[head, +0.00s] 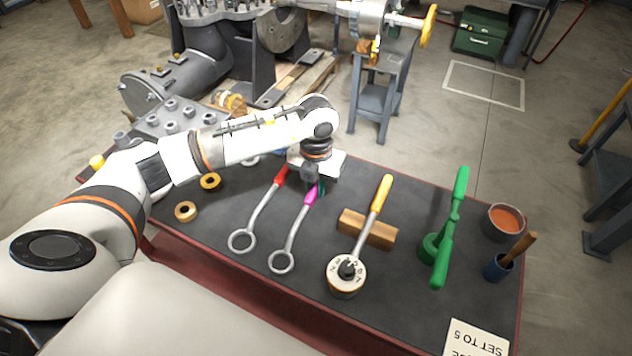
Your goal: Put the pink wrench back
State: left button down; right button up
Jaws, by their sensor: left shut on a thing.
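The pink wrench (294,236) has a pink handle end at the back and a grey ring end toward the front of the table. My left gripper (314,183) reaches down over its pink end and is shut on it; the fingertips are small and partly hidden. I cannot tell whether the wrench rests on the mat or is slightly above it. The red wrench (259,216) lies just to its left, roughly parallel, with its ring toward the front. My right gripper is not in view.
A yellow-handled ratchet tool (370,223) leans on a wooden block (353,227) to the right. Farther right are a green tool (447,235), an orange-filled bowl (504,222) and a blue cup (497,267). Brass rings (186,211) lie left. A note (476,341) is at the front.

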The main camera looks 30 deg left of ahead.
pick_arm(q)
jog(key=shift+f+b, duration=0.3)
jog(key=shift+f, duration=0.05)
dwell(0.7)
jog(key=c, duration=1.3)
grip_release()
jog(key=shift+o, duration=0.2)
notch_tip(320, 180, up, 7)
jog(key=p, duration=0.5)
jog(key=shift+r, duration=0.1)
